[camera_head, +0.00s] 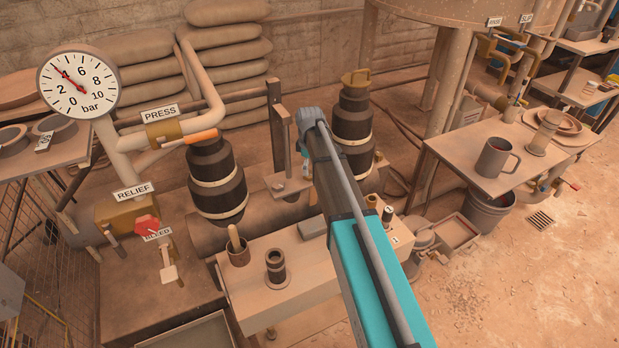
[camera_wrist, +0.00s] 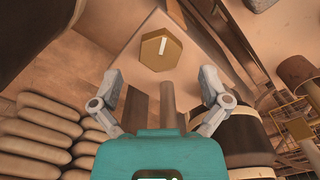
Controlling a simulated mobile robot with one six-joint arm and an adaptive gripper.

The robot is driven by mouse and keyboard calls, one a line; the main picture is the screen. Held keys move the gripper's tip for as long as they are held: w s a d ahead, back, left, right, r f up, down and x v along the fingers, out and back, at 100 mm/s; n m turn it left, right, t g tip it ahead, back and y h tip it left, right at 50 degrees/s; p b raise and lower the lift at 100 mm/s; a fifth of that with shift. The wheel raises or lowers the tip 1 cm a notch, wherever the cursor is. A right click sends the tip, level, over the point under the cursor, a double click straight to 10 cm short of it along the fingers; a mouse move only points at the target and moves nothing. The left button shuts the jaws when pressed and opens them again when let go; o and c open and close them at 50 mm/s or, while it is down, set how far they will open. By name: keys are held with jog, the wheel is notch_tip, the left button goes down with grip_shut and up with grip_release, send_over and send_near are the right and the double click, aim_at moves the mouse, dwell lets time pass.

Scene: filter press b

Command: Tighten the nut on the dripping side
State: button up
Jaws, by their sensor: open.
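In the wrist view a brass-coloured hexagonal nut (camera_wrist: 154,56) with a white mark on its face sits on a flat plate (camera_wrist: 190,72). My gripper (camera_wrist: 161,74) is open and empty. Its two fingers are spread wide, and the nut appears between and above them in the picture, apart from both. In the head view my arm reaches in from the lower right and hides most of my gripper. Two dark banded cylinders stand there, the left one (camera_head: 218,183) and the right one (camera_head: 352,122). I cannot make out any drip.
A pressure gauge (camera_head: 78,80) reads near 4 bar. A red valve handle (camera_head: 147,224) is by the RELIEF and BLEED labels. A pale bench (camera_head: 305,268) holds small cups. A side table (camera_head: 480,150) with a mug (camera_head: 495,157) stands right. Stacked sacks (camera_wrist: 36,150) are nearby.

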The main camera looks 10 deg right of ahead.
aim_at(309, 176)
jog(key=shift+f+b, duration=1.2)
jog(key=shift+f, duration=0.25)
jog(key=c, duration=1.1)
